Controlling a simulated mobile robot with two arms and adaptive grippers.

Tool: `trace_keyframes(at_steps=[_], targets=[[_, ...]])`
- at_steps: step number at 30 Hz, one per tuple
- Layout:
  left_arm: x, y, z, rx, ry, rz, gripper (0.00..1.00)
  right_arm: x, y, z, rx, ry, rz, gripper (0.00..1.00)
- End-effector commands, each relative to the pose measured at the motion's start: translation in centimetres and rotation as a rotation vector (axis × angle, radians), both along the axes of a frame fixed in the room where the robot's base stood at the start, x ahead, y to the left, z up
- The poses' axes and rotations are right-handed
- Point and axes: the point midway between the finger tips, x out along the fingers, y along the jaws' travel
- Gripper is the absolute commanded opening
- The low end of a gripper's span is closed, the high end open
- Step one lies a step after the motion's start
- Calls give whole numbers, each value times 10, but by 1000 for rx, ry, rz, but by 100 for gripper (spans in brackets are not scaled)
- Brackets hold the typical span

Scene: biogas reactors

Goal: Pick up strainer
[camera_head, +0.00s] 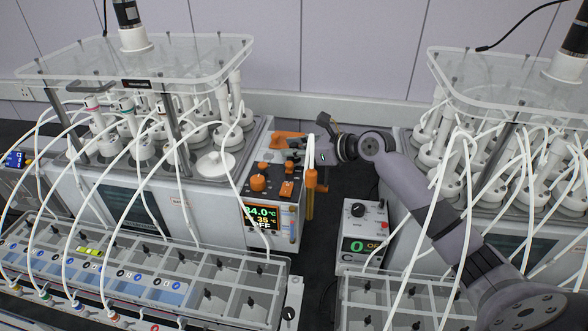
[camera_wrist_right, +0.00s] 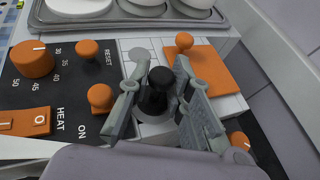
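I cannot make out a thing that is clearly a strainer. In the right wrist view a black knob (camera_wrist_right: 157,92) stands upright on a pale round base, on the top of the heater unit. My right gripper (camera_wrist_right: 160,76) has its two fingers apart, one on each side of this knob, and looks open around it; firm contact does not show. In the head view my right gripper (camera_head: 303,145) reaches in from the right, above the heater unit (camera_head: 268,205) near an orange plate (camera_head: 288,139). The fingertips are small there. My left gripper is not in view.
Orange knobs (camera_wrist_right: 33,59) and a switch (camera_wrist_right: 22,122) sit beside the fingers. A left reactor bath (camera_head: 215,163) with tubes stands alongside, with another at right. A small display box (camera_head: 364,233) stands in front. Tubing hangs over the trays (camera_head: 245,286). A narrow dark gap separates the units.

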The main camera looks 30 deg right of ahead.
Motion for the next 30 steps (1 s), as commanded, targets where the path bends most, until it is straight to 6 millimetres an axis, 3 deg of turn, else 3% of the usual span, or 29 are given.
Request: trace_keyframes(at_steps=[7, 20, 26, 30], targets=[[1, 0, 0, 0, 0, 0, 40, 0, 0, 0, 0, 1, 1, 1], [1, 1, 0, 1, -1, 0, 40, 0, 0, 0, 0, 1, 1, 0], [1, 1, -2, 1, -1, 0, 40, 0, 0, 14, 0, -2, 2, 0], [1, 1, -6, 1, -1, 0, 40, 0, 0, 35, -3, -5, 1, 0]])
